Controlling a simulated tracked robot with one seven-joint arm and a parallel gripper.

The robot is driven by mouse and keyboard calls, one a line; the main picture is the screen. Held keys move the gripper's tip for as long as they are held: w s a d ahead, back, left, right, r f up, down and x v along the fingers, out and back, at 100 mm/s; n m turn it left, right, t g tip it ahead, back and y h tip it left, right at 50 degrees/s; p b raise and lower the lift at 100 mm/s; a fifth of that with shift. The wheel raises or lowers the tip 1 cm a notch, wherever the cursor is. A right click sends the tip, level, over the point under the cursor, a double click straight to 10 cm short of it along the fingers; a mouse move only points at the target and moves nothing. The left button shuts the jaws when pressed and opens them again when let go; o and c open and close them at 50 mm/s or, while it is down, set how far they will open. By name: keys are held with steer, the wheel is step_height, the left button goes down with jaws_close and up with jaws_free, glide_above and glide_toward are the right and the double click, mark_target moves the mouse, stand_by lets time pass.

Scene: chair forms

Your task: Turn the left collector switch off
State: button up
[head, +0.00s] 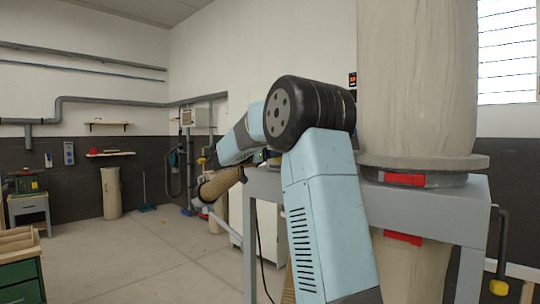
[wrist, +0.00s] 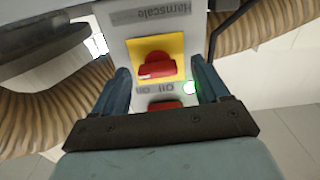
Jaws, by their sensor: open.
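In the wrist view, a red rotary switch (wrist: 157,68) sits on a yellow square plate (wrist: 175,45) on a pale grey panel (wrist: 115,42) with upside-down lettering. My gripper (wrist: 161,76) is open, with one finger on each side of the switch. I cannot tell whether either finger touches it. A second red part (wrist: 166,105) and a green-lit round button (wrist: 190,88) lie nearer the palm, the red part partly hidden by the gripper. In the head view my arm covers the switch and most of the gripper.
A tall cloth collector bag (head: 415,80) stands on a grey metal frame (head: 425,204) close at right. A ribbed tan hose (head: 220,183) runs beside my wrist; ribbed hoses also flank the panel in the wrist view (wrist: 268,32). The floor (head: 130,255) at left is open; a green drawer cabinet (head: 20,280) stands at its edge.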

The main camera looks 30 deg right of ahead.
steer(key=shift+d, duration=0.25)
steer(key=shift+c, duration=0.3)
steer(key=c, duration=0.9)
steer(key=shift+r, duration=0.1)
steer(key=shift+c, duration=0.5)
